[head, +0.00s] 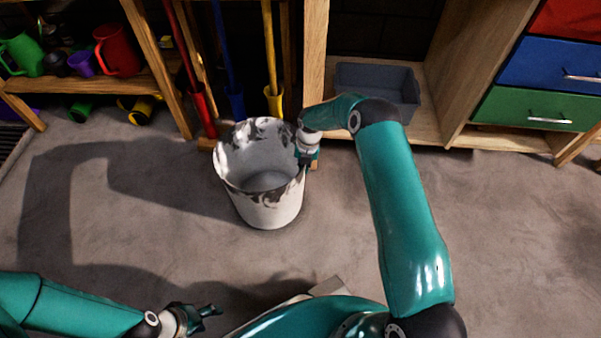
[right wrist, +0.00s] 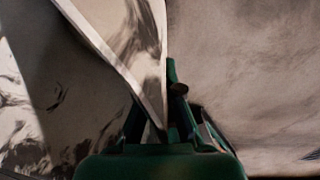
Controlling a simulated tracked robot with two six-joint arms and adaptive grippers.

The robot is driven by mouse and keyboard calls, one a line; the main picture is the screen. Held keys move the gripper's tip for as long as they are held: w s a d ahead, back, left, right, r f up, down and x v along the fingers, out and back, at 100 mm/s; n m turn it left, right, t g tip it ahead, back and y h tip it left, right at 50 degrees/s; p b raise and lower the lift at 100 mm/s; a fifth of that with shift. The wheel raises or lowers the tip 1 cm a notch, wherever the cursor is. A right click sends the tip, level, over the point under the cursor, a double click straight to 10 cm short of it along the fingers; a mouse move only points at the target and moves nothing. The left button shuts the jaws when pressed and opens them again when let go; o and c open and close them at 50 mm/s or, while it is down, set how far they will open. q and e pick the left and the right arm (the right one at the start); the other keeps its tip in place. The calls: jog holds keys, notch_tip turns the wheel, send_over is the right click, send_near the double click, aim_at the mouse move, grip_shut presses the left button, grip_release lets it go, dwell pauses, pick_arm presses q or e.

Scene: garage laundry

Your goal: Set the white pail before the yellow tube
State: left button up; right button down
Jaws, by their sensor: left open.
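The white pail (head: 262,205), with dark worn patches, stands upright on the floor and is open at the top. It is in front of the yellow tube (head: 273,102), which holds a yellow handle. My right gripper (head: 306,160) is at the pail's right rim. In the right wrist view, the pail's wall (right wrist: 140,50) runs between the fingers of my right gripper (right wrist: 160,118), which look closed on it; one finger is partly hidden. My left gripper (head: 209,314) is open and empty, low in the head view, away from the pail.
A blue tube (head: 235,104) and a red tube (head: 204,110) stand left of the yellow one. A shelf with jugs (head: 118,50) is at the left. A grey bin (head: 378,82) sits in a wooden unit at the right. The floor left of the pail is clear.

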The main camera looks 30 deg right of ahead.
jog(key=shift+w+f, duration=0.1)
jog(key=shift+f, duration=0.85)
jog(key=c, duration=1.8)
grip_release()
jog(key=shift+f, duration=0.1)
jog(key=o, duration=0.5)
jog(key=shift+r, duration=0.2)
jog(key=r+p, duration=0.1)
jog(key=r, duration=0.3)
jog(key=r+p, duration=0.1)
jog(key=r, duration=0.3)
jog(key=r+p, duration=0.1)
jog(key=r, duration=0.2)
jog(key=shift+s+d+r, duration=0.35)
jog(key=shift+s+r, duration=0.05)
